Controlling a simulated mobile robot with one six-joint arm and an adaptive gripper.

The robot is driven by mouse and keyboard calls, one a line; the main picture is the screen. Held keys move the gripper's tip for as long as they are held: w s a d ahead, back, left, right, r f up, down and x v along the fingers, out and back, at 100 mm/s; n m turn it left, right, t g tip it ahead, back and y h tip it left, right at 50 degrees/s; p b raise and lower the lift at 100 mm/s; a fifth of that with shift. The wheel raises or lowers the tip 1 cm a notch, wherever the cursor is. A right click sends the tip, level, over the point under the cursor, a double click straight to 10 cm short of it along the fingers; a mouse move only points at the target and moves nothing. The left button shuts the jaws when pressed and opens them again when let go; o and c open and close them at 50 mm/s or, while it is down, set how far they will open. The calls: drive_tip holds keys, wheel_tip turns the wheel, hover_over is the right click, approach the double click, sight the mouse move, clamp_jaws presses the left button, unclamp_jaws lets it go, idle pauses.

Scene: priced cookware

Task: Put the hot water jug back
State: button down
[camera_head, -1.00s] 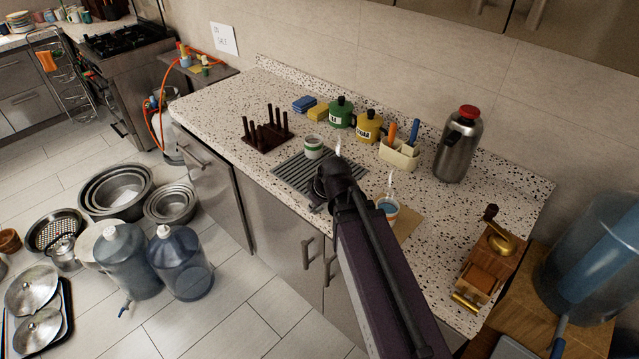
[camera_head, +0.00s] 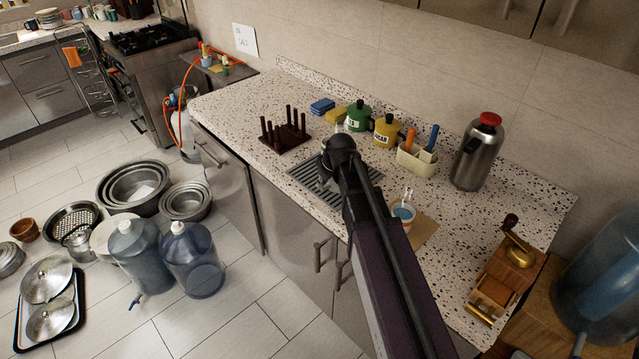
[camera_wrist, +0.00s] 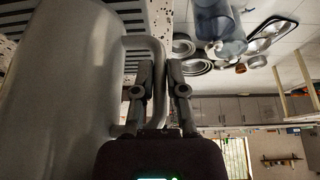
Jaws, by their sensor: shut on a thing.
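In the wrist view, a large smooth grey jug (camera_wrist: 60,90) fills the left side. Its loop handle (camera_wrist: 158,55) passes between the fingers of my gripper (camera_wrist: 160,80), which is shut on the handle. In the head view my arm's end is over the slotted metal tray (camera_head: 305,173) on the speckled counter; the held jug is mostly hidden there and I cannot tell whether it touches the tray. A separate steel flask (camera_head: 479,155) with a red lid stands upright at the counter's back right.
The counter's left end is clear.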

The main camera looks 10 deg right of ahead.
drive_tip(key=shift+w+f, duration=0.15)
drive_tip(key=shift+w, duration=1.3)
drive_tip(key=shift+d+b+x, duration=0.2)
drive_tip(key=shift+b+x, duration=0.75)
drive_tip(key=shift+d+b+x, duration=0.2)
drive_tip(key=shift+b+x, duration=0.7)
drive_tip(key=shift+b, duration=0.05)
drive_tip(key=shift+f, duration=0.3)
drive_tip(key=c, duration=0.7)
unclamp_jaws()
drive_tip(key=shift+r, duration=0.1)
drive_tip(key=shift+r, duration=0.15)
drive_tip(key=p+v, duration=1.1)
drive_tip(key=v, duration=0.1)
drive_tip(key=shift+w+a, duration=0.1)
